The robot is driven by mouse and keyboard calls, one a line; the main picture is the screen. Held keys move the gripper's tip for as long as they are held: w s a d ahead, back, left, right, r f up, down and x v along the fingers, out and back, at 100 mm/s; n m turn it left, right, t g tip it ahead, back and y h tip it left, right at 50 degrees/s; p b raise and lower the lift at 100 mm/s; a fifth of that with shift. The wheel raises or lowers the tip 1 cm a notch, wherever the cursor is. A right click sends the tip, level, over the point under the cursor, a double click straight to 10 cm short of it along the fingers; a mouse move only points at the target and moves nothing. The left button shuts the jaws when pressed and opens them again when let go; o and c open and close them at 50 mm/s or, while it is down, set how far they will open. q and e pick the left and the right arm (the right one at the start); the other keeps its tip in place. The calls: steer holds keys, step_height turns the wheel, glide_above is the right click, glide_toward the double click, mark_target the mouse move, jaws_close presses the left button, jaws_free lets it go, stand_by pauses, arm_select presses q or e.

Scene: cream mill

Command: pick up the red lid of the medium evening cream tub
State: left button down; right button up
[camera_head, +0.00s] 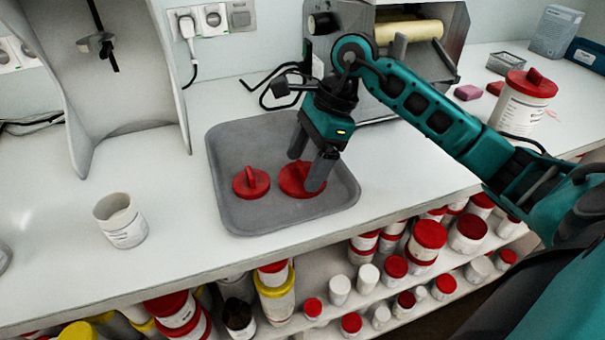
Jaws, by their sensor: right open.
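Two red lids with raised handles lie on a grey tray (235,140). The smaller lid (243,187) is on the left, and the larger lid (288,184) is on the right. I cannot tell by labels which belongs to the medium evening cream tub. My right gripper (307,172) points down over the larger lid, its fingers apart, one finger covering part of the lid's right side. I cannot tell whether it touches the lid. An open white tub (123,232) without a lid stands on the counter left of the tray. My left gripper is out of view.
A large white tub (517,112) with a red lid stands at the right. A machine with a roller (408,32) stands behind the tray. Shelves under the counter hold several lidded tubs (429,236). Counter (60,240) around the open tub is clear.

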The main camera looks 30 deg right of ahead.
steer(key=shift+f, duration=0.1)
steer(key=c, duration=1.1)
